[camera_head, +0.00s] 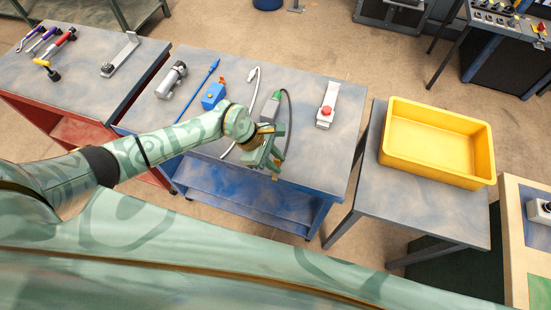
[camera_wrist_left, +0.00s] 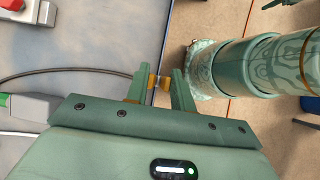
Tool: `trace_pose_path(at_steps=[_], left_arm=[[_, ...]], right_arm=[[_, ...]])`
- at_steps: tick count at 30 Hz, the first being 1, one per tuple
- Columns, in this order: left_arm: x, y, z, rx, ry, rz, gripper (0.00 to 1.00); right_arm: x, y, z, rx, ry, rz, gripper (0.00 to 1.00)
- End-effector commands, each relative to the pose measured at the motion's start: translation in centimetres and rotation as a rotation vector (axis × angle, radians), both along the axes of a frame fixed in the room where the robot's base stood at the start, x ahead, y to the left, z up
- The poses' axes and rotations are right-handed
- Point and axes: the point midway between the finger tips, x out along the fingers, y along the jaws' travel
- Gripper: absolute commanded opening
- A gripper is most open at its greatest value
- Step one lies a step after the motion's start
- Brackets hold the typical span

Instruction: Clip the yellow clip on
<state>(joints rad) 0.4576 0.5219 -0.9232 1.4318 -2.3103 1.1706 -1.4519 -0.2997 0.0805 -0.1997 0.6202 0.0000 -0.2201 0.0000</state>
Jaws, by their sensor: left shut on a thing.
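My left gripper (camera_head: 274,168) is over the front right part of the blue table. Most of the clip is hidden between the fingertips. A grey and green connector (camera_head: 271,107) with a black cable (camera_head: 288,118) lies just behind the gripper; in the left wrist view the connector (camera_wrist_left: 30,110) is at the left, apart from the fingertips. A white cable (camera_head: 254,82) lies beside it.
The blue table (camera_head: 310,152) also bears a silver cylinder (camera_head: 172,79), a blue rod (camera_head: 211,77), a blue box (camera_head: 213,96) and a red-button unit (camera_head: 327,107). A yellow crate (camera_head: 445,176) stands on a side table at right. The blue table's front right corner is bare.

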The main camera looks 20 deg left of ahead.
Motion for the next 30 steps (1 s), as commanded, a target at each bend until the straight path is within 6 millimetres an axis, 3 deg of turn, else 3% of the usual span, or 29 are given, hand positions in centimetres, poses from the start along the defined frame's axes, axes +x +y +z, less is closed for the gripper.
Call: trace_pose_path(at_steps=[15, 24, 25, 27, 30], left_arm=[[0.0, 0.0, -1.6, 0.001, 0.0, 0.001, 0.17], [0.0, 0.0, -1.6, 0.0, -0.001, 0.001, 0.17], [0.0, 0.0, -1.6, 0.0, -0.001, 0.001, 0.32], [0.0, 0.0, -1.6, 0.0, -0.001, 0.001, 0.49], [0.0, 0.0, -1.6, 0.0, -0.001, 0.001, 0.49]], right_arm=[[-0.1, 0.1, -1.5, 0.0, 0.002, 0.001, 0.36], [-0.1, 0.1, -1.5, 0.001, 0.003, 0.0, 0.36], [-0.1, 0.1, -1.5, 0.001, 0.003, 0.0, 0.36], [-0.1, 0.1, -1.5, 0.001, 0.003, 0.0, 0.36], [-0.1, 0.1, -1.5, 0.001, 0.003, 0.0, 0.36]])
